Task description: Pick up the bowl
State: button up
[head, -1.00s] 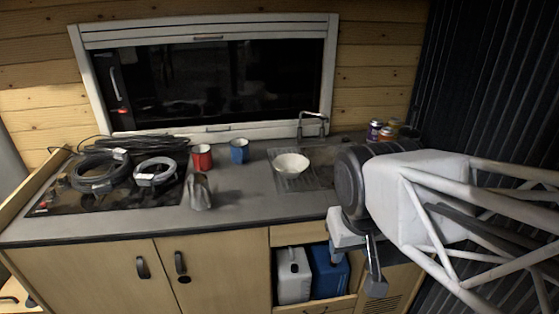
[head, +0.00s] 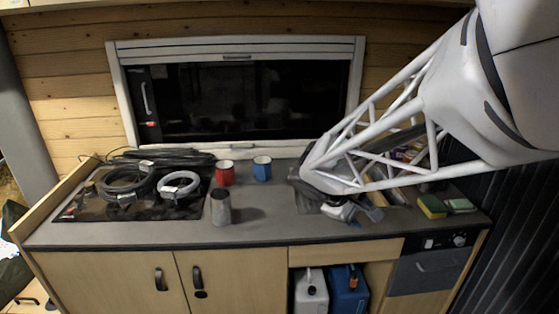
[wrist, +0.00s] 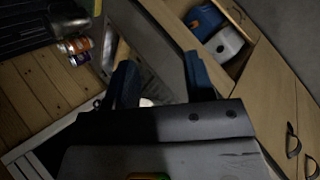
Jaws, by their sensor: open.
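The white bowl is hidden behind my arm in the head view, around the sink area. In the wrist view a small pale patch (wrist: 147,102) shows between the finger bases, above the dark gripper body; it may be the bowl's rim, but I cannot tell for sure. My gripper (head: 358,213) is low over the counter (head: 265,232), near its front edge by the sink. In the wrist view its two dark blue fingers stand wide apart, and my gripper (wrist: 161,72) is open with nothing seen held between them.
A red mug (head: 224,174), a blue mug (head: 262,169) and a grey metal cup (head: 220,207) stand left of my arm. Cable coils (head: 127,185) lie on the hob. A sponge (head: 432,206) lies at the right. Cans (wrist: 76,48) show in the wrist view.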

jog(key=w+a+f+n+t+h, duration=0.1)
jog(key=w+a+f+n+t, duration=0.1)
jog(key=w, duration=0.5)
jog(key=w+a+f+n+t+h, duration=0.1)
jog(key=w+a+f+n, duration=0.3)
jog(key=w, duration=0.4)
jog(key=w+a+f+n+t+h, duration=0.1)
jog(key=w+a+f+n+t, duration=0.2)
jog(key=w, duration=0.5)
jog(key=shift+w+a+f+n+t, duration=0.1)
jog(key=shift+f+n+t, duration=0.15)
jog(key=shift+f+n, duration=0.25)
jog(key=shift+w+a+f+n+t, duration=0.1)
jog(key=shift+f+n+t, duration=0.2)
jog(key=shift+n, duration=0.3)
jog(key=shift+d, duration=0.1)
jog(key=shift+x, duration=1.25)
jog(key=shift+x, duration=2.6)
jog(key=shift+s, duration=0.1)
grip_shut()
